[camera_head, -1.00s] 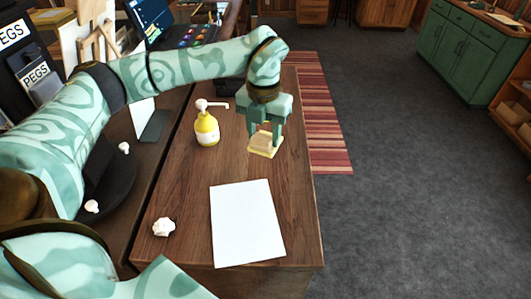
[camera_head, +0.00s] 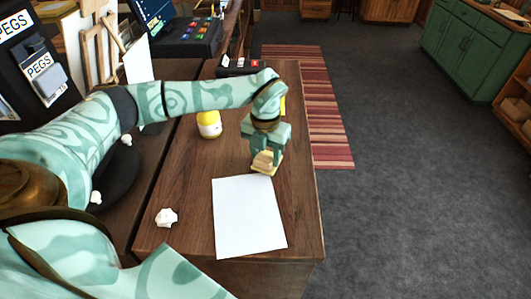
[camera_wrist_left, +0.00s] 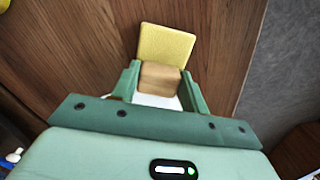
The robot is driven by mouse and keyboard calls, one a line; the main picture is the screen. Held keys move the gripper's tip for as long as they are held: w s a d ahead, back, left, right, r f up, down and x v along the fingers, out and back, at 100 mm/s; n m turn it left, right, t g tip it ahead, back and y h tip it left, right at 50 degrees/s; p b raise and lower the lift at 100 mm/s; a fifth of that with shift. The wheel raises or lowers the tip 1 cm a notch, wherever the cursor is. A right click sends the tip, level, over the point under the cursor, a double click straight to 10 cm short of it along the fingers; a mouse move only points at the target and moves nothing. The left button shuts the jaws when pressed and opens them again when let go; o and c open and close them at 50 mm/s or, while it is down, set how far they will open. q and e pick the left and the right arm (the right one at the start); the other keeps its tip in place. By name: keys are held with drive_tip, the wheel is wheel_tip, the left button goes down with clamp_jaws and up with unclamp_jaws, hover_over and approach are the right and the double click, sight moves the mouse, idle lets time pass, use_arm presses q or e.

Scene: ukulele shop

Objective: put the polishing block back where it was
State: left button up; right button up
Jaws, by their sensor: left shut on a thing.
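The polishing block (camera_head: 264,160) has a wooden top and a yellow lower edge in the head view. My left gripper (camera_head: 265,156) is shut on it, just beyond the far right corner of the white sheet (camera_head: 247,216). I cannot tell whether the block touches the wooden table. In the left wrist view, the wooden part of the block (camera_wrist_left: 160,78) sits between the fingers (camera_wrist_left: 160,85), with a yellow square (camera_wrist_left: 166,45) beyond it. My right gripper is out of view.
A yellow and white bottle (camera_head: 209,126) stands left of my gripper, its top hidden by my left arm. A white knobbly piece (camera_head: 166,217) lies left of the sheet. A yellow patch (camera_head: 283,106) shows behind my gripper. The table's right edge is close, with a striped rug (camera_head: 325,120) beyond.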

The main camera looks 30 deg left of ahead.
sight(266, 156)
use_arm(q)
drive_tip(key=o, duration=1)
drive_tip(key=shift+o, duration=0.5)
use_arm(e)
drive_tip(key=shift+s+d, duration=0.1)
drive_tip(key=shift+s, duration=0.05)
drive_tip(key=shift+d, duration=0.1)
use_arm(q)
wheel_tip(266, 156, up, 12)
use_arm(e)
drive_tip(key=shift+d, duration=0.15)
use_arm(q)
drive_tip(key=shift+r, duration=0.1)
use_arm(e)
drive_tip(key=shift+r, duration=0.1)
